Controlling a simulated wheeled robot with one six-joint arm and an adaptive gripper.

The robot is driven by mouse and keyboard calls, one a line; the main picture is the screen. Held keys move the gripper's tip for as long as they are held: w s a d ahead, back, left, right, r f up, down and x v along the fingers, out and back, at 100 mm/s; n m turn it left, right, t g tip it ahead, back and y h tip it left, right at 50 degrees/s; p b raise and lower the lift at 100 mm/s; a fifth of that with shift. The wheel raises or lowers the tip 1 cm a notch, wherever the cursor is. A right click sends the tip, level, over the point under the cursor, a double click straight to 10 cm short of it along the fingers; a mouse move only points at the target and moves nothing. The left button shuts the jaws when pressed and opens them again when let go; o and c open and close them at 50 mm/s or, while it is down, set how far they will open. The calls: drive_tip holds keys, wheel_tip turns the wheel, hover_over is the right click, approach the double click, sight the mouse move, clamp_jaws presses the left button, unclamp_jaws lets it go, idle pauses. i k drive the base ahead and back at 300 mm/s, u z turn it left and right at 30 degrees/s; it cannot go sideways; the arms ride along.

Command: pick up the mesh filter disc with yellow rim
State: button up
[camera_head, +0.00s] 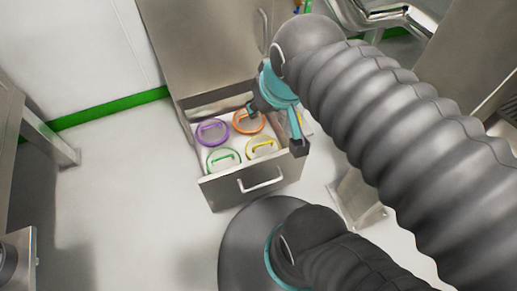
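The mesh filter disc with yellow rim (262,154) lies in the open drawer (252,187), at its front right. A yellow handle stands up across its middle. My gripper (277,128) hangs over the right side of the drawer, above and behind the yellow disc in the picture. Its two fingers are spread wide, with nothing seen between them. One dark fingertip is near the orange disc and the other is by the drawer's right wall. I cannot tell how high the fingertips are above the drawer.
The drawer also holds a purple-rimmed disc (212,139), an orange-rimmed disc (243,128) and a green-rimmed disc (218,166). The drawer's front has a bar handle (262,186). A steel cabinet (205,45) rises behind it. The floor (130,200) at left is clear.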

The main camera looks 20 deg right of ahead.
sight(260, 145)
drive_tip(key=z, duration=0.05)
drive_tip(key=k, duration=1.05)
drive_tip(key=u, duration=0.8)
drive_tip(key=i, duration=0.85)
drive_tip(key=z, duration=0.3)
